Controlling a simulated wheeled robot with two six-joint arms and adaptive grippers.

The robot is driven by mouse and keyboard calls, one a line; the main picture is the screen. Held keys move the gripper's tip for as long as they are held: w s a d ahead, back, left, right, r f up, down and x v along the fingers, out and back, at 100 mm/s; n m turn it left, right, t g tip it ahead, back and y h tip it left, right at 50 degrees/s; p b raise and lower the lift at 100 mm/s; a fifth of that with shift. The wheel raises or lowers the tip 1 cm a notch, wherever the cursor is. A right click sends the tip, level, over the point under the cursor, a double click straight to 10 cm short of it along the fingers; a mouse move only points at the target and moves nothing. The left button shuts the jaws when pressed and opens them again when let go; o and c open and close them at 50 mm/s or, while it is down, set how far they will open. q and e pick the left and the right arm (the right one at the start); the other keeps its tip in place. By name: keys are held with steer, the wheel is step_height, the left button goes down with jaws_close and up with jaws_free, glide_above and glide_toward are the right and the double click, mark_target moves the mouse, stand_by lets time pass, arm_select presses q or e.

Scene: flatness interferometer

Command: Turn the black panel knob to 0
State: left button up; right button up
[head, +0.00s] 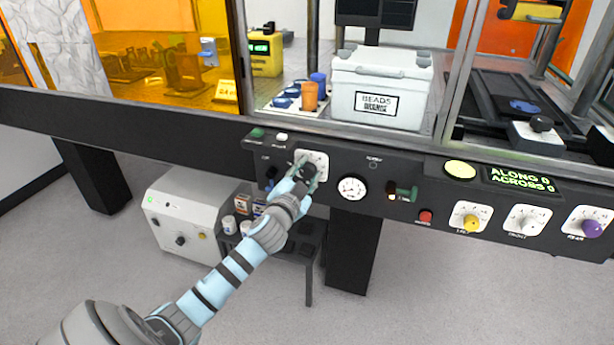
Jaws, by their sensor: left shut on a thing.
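The black panel knob (308,171) sits on a white dial plate (318,158) at the left part of the dark front panel (400,170). My left gripper (303,178) reaches up from the lower left and is shut on the knob. The gripper covers much of the knob and the lower left of its plate, so I cannot read the knob's pointer or the numbers. My right gripper is not in view.
Right of the knob are a round gauge (352,189), a green handle (404,193), a red button (425,216), and yellow (471,217), white (525,219) and purple (590,228) knobs. A green display (520,179) reads ALONG 0, ACROSS 0. A white machine (187,215) stands below left.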

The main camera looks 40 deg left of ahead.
arm_select(q)
steer(key=n+b, duration=0.2)
steer(key=n, duration=0.5)
steer(key=shift+a+f, duration=0.1)
steer(key=shift+f, duration=0.05)
steer(key=n+b, duration=0.1)
steer(key=n, duration=0.2)
steer(key=shift+n+b, duration=0.3)
steer(key=shift+b, duration=0.05)
steer(key=shift+n, duration=0.4)
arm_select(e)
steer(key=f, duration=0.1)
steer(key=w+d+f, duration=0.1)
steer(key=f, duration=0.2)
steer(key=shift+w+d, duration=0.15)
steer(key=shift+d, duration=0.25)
